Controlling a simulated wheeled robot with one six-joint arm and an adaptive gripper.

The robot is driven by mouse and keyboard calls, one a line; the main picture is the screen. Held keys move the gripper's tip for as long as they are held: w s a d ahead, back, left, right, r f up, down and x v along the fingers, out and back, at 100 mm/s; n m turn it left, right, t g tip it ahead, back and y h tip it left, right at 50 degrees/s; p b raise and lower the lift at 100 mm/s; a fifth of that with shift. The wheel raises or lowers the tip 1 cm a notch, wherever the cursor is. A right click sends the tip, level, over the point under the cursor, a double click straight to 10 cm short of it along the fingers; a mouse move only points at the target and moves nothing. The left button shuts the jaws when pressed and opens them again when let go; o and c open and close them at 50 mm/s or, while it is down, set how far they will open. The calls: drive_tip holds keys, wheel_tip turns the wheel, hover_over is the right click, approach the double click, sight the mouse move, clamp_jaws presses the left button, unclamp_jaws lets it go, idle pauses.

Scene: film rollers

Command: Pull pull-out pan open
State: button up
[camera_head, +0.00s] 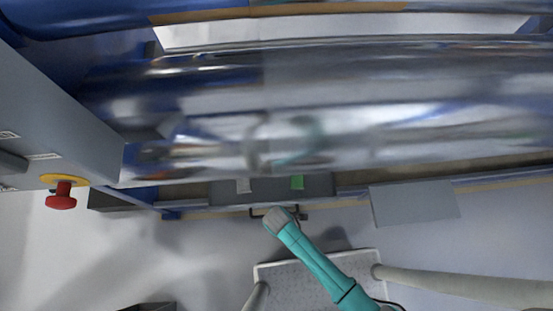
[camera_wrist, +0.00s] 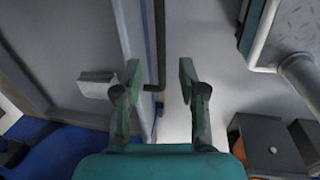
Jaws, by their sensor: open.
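The pull-out pan (camera_head: 270,190) is a dark grey tray under the large shiny roller, at the machine's lower edge in the head view. A white piece and a green piece show on it. Its dark bar handle (camera_head: 301,213) sticks out at the front.
A red emergency button (camera_head: 62,196) sits on the grey cabinet at left. A grey plate (camera_head: 413,203) juts out to the right of the pan. Grey floor lies in front of the machine. A dark box (camera_wrist: 265,145) shows at lower right in the wrist view.

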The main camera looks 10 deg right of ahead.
drive_tip(key=f, duration=0.2)
drive_tip(key=w+f, duration=0.1)
drive_tip(key=f, duration=0.5)
drive_tip(key=shift+w+d+f, duration=0.1)
drive_tip(key=shift+w+f, duration=0.15)
drive_tip(key=shift+w, duration=0.05)
clamp_jaws()
